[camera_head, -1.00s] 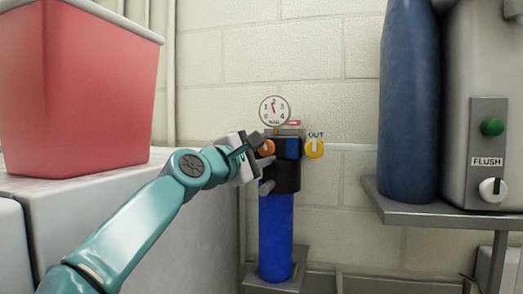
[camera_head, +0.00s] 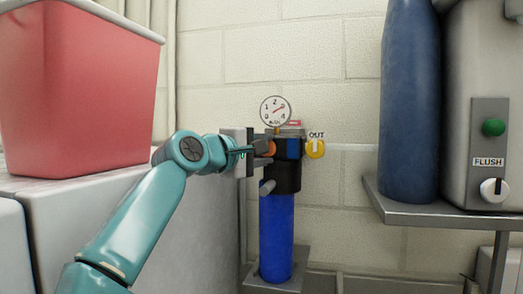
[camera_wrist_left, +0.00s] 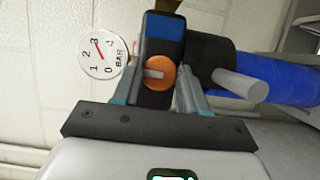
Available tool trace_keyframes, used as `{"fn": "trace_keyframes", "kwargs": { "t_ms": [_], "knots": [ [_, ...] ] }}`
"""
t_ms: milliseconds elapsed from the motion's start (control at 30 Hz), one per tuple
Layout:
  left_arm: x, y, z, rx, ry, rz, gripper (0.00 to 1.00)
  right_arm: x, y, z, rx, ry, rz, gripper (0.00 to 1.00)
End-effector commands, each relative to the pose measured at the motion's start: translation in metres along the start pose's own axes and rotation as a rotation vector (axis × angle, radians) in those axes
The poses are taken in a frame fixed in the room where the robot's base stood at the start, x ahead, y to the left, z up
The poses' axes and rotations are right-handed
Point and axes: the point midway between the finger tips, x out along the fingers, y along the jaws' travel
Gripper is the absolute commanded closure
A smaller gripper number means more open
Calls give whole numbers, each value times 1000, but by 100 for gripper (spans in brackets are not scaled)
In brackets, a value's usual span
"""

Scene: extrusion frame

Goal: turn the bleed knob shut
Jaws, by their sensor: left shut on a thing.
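The orange round knob (camera_head: 271,148), which I take to be the bleed knob, is on the left side of the black filter head (camera_head: 287,175). In the left wrist view the knob (camera_wrist_left: 160,72) faces me, with a short grey bar across it. My left gripper (camera_head: 262,150) is shut on the knob, reaching in from the left; its fingers (camera_wrist_left: 157,92) stand on both sides of it. Their exact contact is partly hidden. The dial gauge (camera_head: 275,111) above the head has its red needle toward the 3. My right gripper is not in view.
The yellow OUT knob (camera_head: 315,149) is right of the head, and the blue filter housing (camera_head: 276,235) hangs below. A red bin (camera_head: 80,85) stands on the grey cabinet (camera_head: 110,205) at left. A blue cylinder (camera_head: 409,100) and a FLUSH panel (camera_head: 488,175) are at right.

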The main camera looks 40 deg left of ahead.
Motion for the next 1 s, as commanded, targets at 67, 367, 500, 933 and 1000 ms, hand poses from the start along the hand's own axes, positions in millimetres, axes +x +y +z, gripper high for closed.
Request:
{"fn": "trace_keyframes", "kwargs": {
  "t_ms": [67, 367, 500, 933, 1000],
  "knots": [
    [0, 1, 0, 1, 1, 4, 88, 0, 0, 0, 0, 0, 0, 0],
    [0, 1, 0, 0, 0, 2, 35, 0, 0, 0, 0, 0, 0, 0],
    [0, 0, 0, -1, 0, 2, 35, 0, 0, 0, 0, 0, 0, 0],
    [-71, -3, 0, 1, 2, 5, 35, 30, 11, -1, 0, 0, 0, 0],
    [-86, -2, 0, 1, 1, 5, 35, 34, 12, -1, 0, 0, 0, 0]
  ]
}}
